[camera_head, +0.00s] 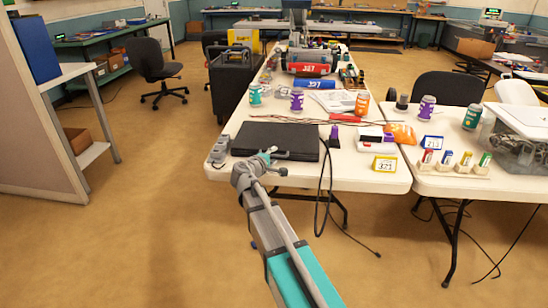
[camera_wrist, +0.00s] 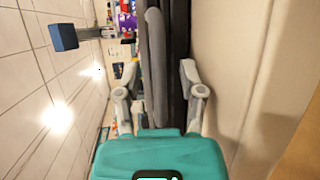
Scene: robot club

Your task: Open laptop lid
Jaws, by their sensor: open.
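The black laptop (camera_head: 275,136) lies closed and flat near the front edge of the white table. A grey piece shows along its front edge. In the wrist view, turned sideways, the open fingers (camera_wrist: 160,76) stand on either side of the laptop's dark edge (camera_wrist: 180,30) and a rounded grey bar (camera_wrist: 156,50). I cannot tell whether either finger touches the laptop. The top of the lid is mostly hidden in the wrist view.
A grey object (camera_head: 218,151) stands left of the laptop.

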